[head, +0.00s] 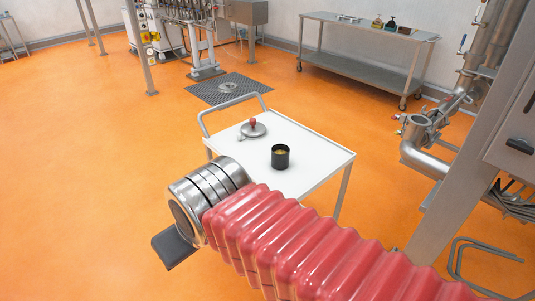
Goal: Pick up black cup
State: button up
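The black cup (280,162) stands upright on the white top of a small cart, right of its middle. Something yellowish shows inside the cup. My arm comes in from the lower right with a red ribbed sleeve and a silver wrist. My gripper (175,249) is a dark flat piece beyond the wrist, at the lower left. It is off the cart's left side, over the orange floor in the picture, and well apart from the cup. Its fingertips are mostly hidden, so I cannot see whether it is open or shut.
The white cart (315,172) has a grey handle. A silver lid with a red knob (253,128) lies on it, behind and left of the cup. A steel table (365,50) stands at the back. Steel pipes (425,140) and a post are at right. Orange floor is clear at left.

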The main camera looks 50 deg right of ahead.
aim_at(280, 152)
jog(key=z, duration=0.2)
jog(key=i, duration=0.9)
jog(key=z, duration=0.45)
